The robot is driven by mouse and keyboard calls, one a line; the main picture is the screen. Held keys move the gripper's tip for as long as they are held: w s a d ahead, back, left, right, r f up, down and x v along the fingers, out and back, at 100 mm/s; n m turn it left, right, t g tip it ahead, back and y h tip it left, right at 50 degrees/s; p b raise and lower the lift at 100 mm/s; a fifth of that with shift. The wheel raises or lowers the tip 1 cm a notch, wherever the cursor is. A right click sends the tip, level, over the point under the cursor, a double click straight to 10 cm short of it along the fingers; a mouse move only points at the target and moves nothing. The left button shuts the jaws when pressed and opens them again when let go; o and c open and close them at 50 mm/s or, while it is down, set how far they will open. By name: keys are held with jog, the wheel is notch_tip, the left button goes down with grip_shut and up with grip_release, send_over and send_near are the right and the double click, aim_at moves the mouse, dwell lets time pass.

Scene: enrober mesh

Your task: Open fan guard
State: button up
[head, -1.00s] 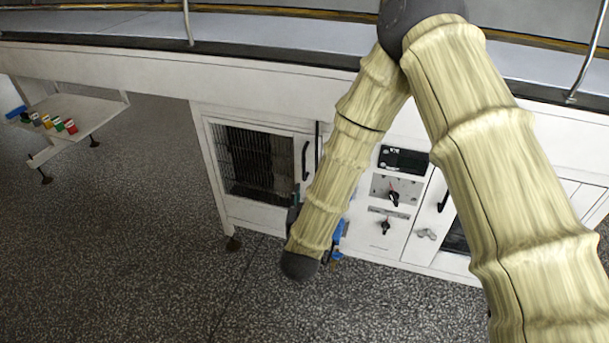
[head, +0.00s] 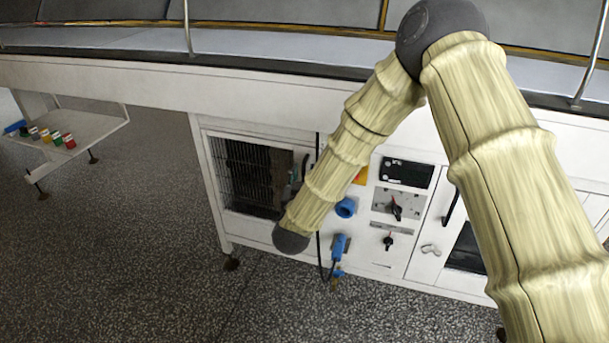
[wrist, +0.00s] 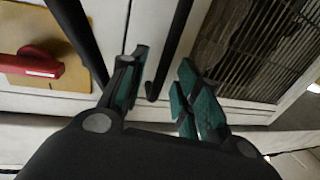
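The fan guard (head: 240,175) is a white-framed door with a dark wire grille at the left of the machine's lower front. It looks shut. Its grille also fills the upper right of the wrist view (wrist: 250,45). Its black bar handle (wrist: 172,48) runs down between my fingers in the wrist view. In the head view the handle (head: 305,167) is partly hidden by my arm. My gripper (wrist: 163,70) has teal-padded fingers and is open, one finger on each side of the handle in the picture. I cannot tell whether either touches it.
A red switch (wrist: 35,65) on a yellow plate is left of the handle in the wrist view. A blue socket (head: 345,207), a blue plug (head: 339,247) with a hanging black cable, and rotary switches (head: 396,207) are right of the guard. Floor before the guard is clear.

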jog(key=shift+w+d, duration=0.1)
jog(key=shift+w, duration=0.65)
grip_shut()
